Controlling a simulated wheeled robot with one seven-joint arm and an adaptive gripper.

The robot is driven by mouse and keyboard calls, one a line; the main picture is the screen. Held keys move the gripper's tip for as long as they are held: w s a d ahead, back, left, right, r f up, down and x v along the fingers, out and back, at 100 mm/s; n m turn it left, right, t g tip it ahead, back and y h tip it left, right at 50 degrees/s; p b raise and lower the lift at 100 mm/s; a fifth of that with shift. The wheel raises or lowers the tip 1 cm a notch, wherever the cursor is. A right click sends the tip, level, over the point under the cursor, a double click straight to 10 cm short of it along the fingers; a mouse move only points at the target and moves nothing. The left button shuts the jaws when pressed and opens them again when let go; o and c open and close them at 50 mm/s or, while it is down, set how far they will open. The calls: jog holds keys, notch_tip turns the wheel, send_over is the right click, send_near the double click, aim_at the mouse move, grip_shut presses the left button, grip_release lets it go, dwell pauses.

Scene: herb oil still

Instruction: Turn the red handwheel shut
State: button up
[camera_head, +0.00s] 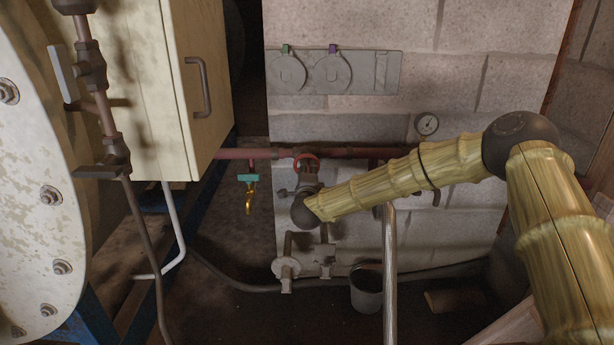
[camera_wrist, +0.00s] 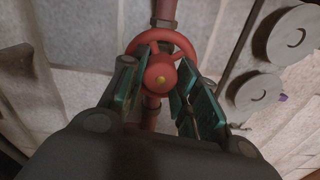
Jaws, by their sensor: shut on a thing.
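In the head view the top of the handwheel's rim (camera_head: 306,157) shows at the red pipe on the block wall. My gripper (camera_head: 306,172) is in front of it there and hides its lower part.
A green-handled brass tap (camera_head: 249,190) hangs from the red pipe, left of the handwheel. A gauge (camera_head: 427,124) is on the wall at right. A grey panel (camera_head: 364,75) with round covers is above. A cream cabinet (camera_head: 180,85) stands at left, and a bucket (camera_head: 367,289) is below.

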jog(key=shift+f+m+b, duration=0.1)
jog(key=shift+m+b, duration=0.25)
jog(key=shift+m, duration=0.45)
jog(key=o, duration=1)
jog(key=s, duration=1.2)
